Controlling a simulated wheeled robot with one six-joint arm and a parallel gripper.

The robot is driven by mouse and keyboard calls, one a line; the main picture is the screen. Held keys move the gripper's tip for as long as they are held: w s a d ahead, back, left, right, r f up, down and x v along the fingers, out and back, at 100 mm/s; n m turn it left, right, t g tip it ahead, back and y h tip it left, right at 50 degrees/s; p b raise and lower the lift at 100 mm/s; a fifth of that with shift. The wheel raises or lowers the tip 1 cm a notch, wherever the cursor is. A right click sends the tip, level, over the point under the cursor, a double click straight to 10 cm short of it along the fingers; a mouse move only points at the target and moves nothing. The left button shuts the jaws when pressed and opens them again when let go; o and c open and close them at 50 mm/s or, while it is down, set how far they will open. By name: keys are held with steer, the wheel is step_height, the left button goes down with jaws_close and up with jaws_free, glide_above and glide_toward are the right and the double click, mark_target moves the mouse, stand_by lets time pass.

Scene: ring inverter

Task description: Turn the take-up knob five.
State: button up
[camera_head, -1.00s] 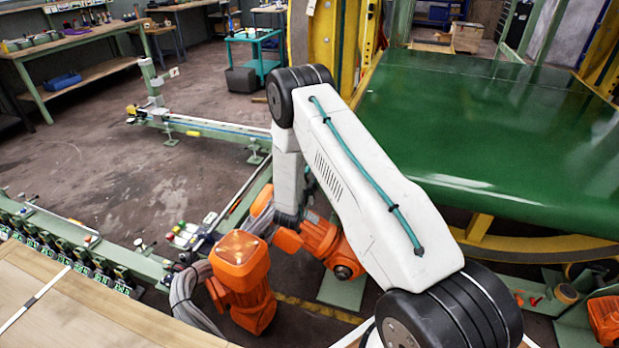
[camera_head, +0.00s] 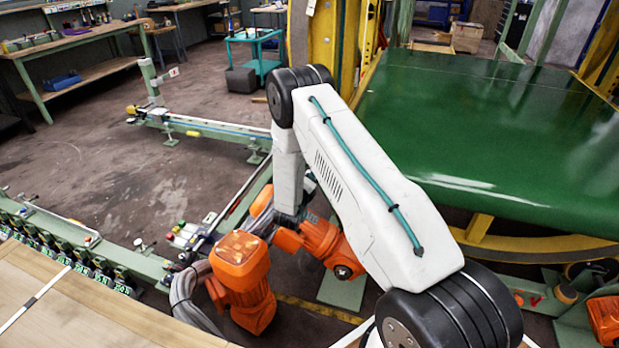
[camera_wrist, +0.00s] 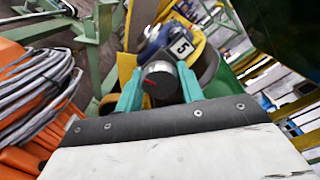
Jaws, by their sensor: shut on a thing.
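The take-up knob five (camera_wrist: 160,80) shows in the middle of the wrist view, as a dark round face with a red mark and a silver rim. A black plate with a white 5 (camera_wrist: 182,47) is just behind it to the upper right. My gripper (camera_wrist: 158,84) has its two teal fingers on the left and right sides of the knob and is shut on it. In the head view my white arm reaches down and away, and the gripper and the knob are hidden there.
Orange motors (camera_head: 240,262) and grey cables (camera_head: 188,296) are close to the left of my arm; the cables also show in the wrist view (camera_wrist: 40,88). A wide green belt (camera_head: 500,140) in a yellow frame lies to the right. Open floor (camera_head: 80,150) is at the left.

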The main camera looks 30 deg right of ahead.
steer(key=m, duration=0.5)
steer(key=shift+s+d+f+m, duration=0.15)
steer(key=shift+s+f+m, duration=0.1)
steer(key=shift+m, duration=0.15)
steer(key=m, duration=0.4)
steer(key=shift+m, duration=0.3)
steer(key=o, duration=1)
steer(key=shift+w+r, duration=0.1)
steer(key=shift+a, duration=0.2)
